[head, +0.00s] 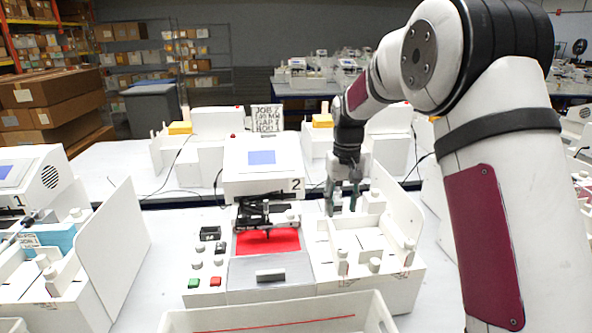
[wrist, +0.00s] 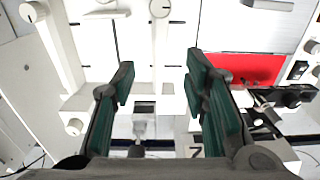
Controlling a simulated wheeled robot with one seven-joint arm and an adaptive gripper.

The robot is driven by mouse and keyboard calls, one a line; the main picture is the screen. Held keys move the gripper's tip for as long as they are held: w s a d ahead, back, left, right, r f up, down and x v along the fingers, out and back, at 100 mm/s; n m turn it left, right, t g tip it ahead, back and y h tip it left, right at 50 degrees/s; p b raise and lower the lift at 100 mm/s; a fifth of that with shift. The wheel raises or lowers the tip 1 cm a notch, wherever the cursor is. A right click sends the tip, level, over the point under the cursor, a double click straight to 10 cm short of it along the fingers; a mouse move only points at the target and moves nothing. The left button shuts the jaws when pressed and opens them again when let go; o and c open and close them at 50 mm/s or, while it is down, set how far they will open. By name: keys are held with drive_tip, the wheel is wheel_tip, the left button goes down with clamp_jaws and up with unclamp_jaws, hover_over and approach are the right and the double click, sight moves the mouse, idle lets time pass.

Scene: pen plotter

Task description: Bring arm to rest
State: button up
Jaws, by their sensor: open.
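My gripper (head: 343,205) points down beside the right part of the pen plotter station, behind its white tray unit (head: 345,240). In the wrist view my gripper (wrist: 160,70) is open, its two green-padded fingers apart with nothing between the tips. My arm comes in from the right in the head view, bent and reaching forward. A small clear and white item (wrist: 144,126) shows lower down between the fingers in the wrist view; I cannot tell exactly what it is. The plotter's black pen carriage (head: 265,212) stands over a red sheet (head: 268,241).
A white upright panel (head: 397,210) stands right of the tray unit. The control box marked 2 (head: 262,165) is left of my gripper. A white bin (head: 275,316) is in front. Station 1 (head: 60,250) stands at left. Brown boxes (head: 50,100) are stacked behind.

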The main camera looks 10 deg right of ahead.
drive_tip(key=s+r+t, duration=0.3)
drive_tip(key=s+r, duration=1.1)
drive_tip(key=s, duration=0.4)
drive_tip(key=s+a+t, duration=0.1)
drive_tip(key=s+t, duration=0.1)
drive_tip(key=s, duration=1.4)
drive_tip(key=shift+s+f, duration=0.35)
drive_tip(key=shift+f, duration=0.1)
drive_tip(key=shift+o, duration=0.4)
drive_tip(key=shift+a, duration=0.1)
